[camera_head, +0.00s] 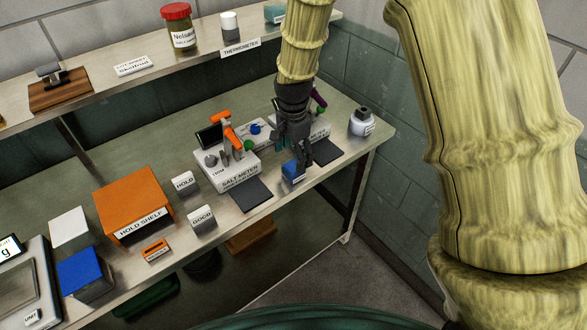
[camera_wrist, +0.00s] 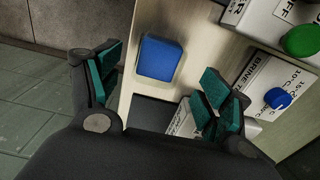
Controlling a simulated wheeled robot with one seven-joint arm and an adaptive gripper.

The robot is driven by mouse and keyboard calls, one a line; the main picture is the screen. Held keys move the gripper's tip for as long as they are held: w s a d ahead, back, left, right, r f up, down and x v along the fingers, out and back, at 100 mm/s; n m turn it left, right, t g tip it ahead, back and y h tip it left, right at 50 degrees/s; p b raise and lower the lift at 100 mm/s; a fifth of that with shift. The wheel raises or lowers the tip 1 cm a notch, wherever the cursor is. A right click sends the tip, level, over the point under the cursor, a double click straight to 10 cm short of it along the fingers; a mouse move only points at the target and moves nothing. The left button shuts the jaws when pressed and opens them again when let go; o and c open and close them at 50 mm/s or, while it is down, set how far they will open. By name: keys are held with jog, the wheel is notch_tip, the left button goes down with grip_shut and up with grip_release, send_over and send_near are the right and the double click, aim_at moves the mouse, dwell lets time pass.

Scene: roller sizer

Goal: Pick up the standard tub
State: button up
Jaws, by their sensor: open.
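A small blue tub (camera_head: 291,173) stands near the front edge of the bench. Its label is too small to read, so I cannot tell for sure that it is the standard tub. In the wrist view its square blue top (camera_wrist: 160,58) lies just beyond the fingertips, between the two finger lines. My gripper (camera_head: 294,158) is pointed down right over it, partly hiding it in the head view. In the wrist view my gripper (camera_wrist: 161,88) is open, with teal pads wide apart and nothing between them.
A salt meter (camera_head: 232,168) with an orange arm stands left of the tub. Another labelled instrument (camera_wrist: 275,88) is close to the right finger. Dark mats (camera_head: 251,194) lie in front of the instruments. A white jar (camera_head: 362,122) stands right. An orange hold shelf (camera_head: 135,200) is further left.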

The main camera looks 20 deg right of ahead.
aim_at(294, 169)
jog(key=shift+s+f, duration=0.15)
jog(key=shift+f, duration=0.45)
jog(key=shift+f+p, duration=1.3)
jog(key=shift+f, duration=1.15)
jog(key=c, duration=1.2)
